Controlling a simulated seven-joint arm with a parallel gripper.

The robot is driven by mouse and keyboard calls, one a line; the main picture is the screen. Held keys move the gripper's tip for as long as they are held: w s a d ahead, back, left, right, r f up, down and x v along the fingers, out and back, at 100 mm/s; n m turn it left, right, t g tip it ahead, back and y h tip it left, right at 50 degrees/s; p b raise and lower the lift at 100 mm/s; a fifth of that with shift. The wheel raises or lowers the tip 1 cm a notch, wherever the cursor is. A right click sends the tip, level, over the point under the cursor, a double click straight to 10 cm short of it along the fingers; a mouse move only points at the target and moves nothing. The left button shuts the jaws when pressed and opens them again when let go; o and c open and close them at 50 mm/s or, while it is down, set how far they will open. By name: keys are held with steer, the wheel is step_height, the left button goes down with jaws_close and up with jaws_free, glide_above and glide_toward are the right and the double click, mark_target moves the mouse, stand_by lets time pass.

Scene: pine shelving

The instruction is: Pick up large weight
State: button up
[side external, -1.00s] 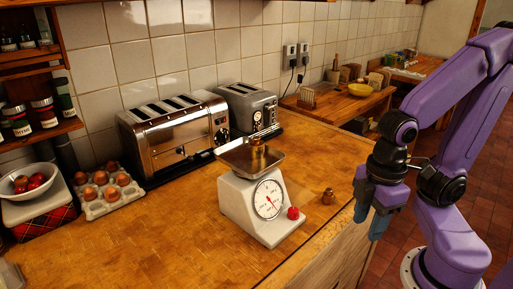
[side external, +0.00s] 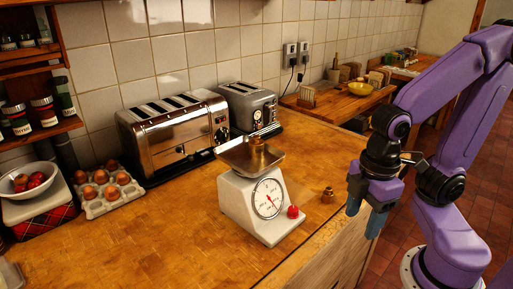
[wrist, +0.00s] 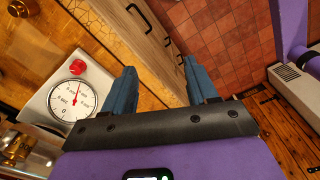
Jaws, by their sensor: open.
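A brass weight (side external: 257,148) stands in the metal pan (side external: 238,160) of the white kitchen scale (side external: 233,197). It also shows at the lower left of the wrist view (wrist: 18,148). A second brass weight (side external: 328,196) stands on the wooden counter right of the scale and looks smaller; it is at the top left corner of the wrist view (wrist: 18,8). My gripper (side external: 363,216) is open and empty, fingers pointing down, right of both weights and beyond the counter's front edge. In the wrist view its blue fingers (wrist: 158,68) are apart with nothing between them.
A small red object (side external: 293,212) is at the scale's front. Two toasters (side external: 170,135) (side external: 250,108) stand behind along the tiled wall. An egg tray (side external: 108,192) and a bowl (side external: 28,180) are at the left. The front left counter (side external: 140,245) is clear.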

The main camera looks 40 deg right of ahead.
steer(key=w+a+r+n, duration=0.2)
steer(key=w+a+r, duration=0.25)
steer(key=w, duration=0.35)
step_height(320, 180, up, 13)
steer(key=n, duration=0.9)
glide_above(257, 136)
steer(key=f, duration=1)
steer(key=shift+d, duration=0.3)
steer(key=shift+a+f, duration=0.15)
steer(key=shift+f, duration=1.45)
steer(key=shift+a+f, duration=0.15)
steer(key=shift+f, duration=1.45)
